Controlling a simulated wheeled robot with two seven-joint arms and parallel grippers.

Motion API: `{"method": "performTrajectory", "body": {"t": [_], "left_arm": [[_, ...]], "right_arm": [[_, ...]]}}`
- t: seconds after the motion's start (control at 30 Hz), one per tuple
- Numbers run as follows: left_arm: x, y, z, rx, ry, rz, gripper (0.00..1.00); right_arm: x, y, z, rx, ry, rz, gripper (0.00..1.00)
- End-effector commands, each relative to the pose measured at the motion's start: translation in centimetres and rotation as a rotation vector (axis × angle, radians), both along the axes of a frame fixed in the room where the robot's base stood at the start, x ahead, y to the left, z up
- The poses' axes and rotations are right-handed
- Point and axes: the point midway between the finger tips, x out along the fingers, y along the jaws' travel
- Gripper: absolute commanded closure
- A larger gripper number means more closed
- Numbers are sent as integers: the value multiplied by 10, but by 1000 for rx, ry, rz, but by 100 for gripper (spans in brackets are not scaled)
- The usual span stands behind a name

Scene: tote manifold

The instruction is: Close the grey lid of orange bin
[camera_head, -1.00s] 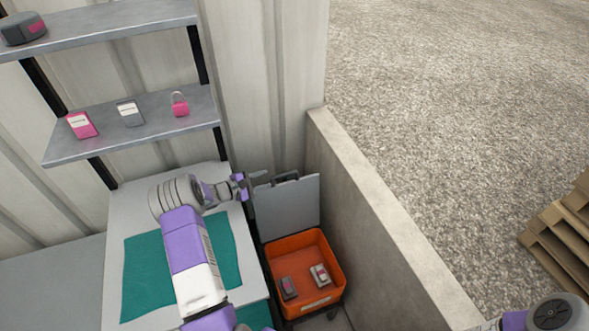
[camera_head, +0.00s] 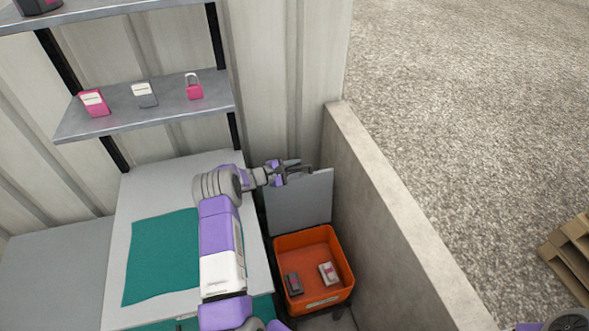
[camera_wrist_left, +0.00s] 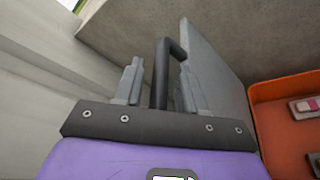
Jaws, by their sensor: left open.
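The grey lid (camera_head: 301,203) stands upright, open, at the back of the orange bin (camera_head: 346,268). The lid also shows in the left wrist view (camera_wrist_left: 220,80), right of the fingers. The bin holds a dark item (camera_head: 293,283) and a light grey item (camera_head: 328,273). My right gripper is out of view.
A low concrete wall (camera_head: 400,210) runs along the bin's right side. A table with a green cloth (camera_head: 160,258) is on the left. A corrugated wall stands behind the lid.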

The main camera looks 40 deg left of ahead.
Motion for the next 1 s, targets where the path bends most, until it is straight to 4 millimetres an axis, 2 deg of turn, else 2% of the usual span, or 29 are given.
{"method": "performTrajectory", "body": {"t": [0.2, 0.47, 0.83, 1.0], "left_arm": [[0, 0, 0, 0, 0, 0, 61], [0, 0, 0, 0, 0, 0, 100], [-1, 0, 1, 1, -1, 1, 100], [-7, -8, 3, -3, 1, 1, 100]], "right_arm": [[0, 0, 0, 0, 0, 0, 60], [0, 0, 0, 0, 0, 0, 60], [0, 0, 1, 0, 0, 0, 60], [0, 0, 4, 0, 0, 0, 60]]}}
